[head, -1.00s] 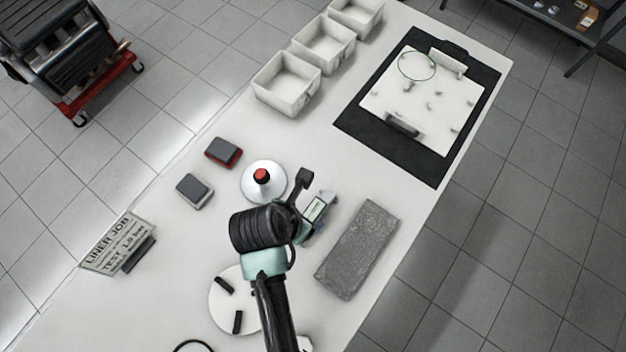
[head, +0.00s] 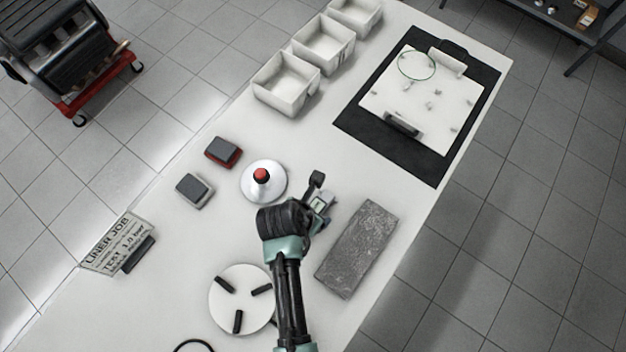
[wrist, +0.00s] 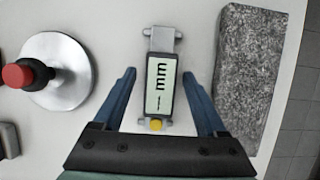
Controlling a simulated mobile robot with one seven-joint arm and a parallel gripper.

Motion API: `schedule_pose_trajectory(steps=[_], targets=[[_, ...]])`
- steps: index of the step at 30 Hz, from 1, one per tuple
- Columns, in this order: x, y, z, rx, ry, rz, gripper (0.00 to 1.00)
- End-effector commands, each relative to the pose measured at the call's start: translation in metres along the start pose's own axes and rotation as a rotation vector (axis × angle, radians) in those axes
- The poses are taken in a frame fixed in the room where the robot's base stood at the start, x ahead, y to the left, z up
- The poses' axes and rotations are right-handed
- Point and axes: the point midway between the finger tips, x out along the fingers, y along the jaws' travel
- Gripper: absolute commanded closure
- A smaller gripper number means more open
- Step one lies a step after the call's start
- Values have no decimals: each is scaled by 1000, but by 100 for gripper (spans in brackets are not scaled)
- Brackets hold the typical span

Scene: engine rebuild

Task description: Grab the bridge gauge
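The bridge gauge (wrist: 161,78) is a grey bar-shaped tool with a pale display, a metal end piece and a yellow knob. It lies on the table between the two open fingers of my gripper (wrist: 158,90) in the wrist view, with a gap on either side. I cannot tell how far the fingertips are above it. In the head view the gauge (head: 322,203) shows only in part. My arm and gripper (head: 316,190) cover the rest of it.
A grey stone block (head: 357,250) lies close on the right. A round metal base with a red-topped knob (head: 262,182) stands on the left. A white disc with black bars (head: 240,300), several white bins (head: 287,84) and a black mat (head: 410,150) share the table (head: 330,150).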

Motion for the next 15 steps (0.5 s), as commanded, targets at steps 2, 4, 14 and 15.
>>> schedule_pose_trajectory(steps=[2,4,14,15], targets=[[0,0,0,0,0,0,41],[0,0,0,0,0,0,54],[0,0,0,0,0,0,100],[0,0,0,0,0,0,100]])
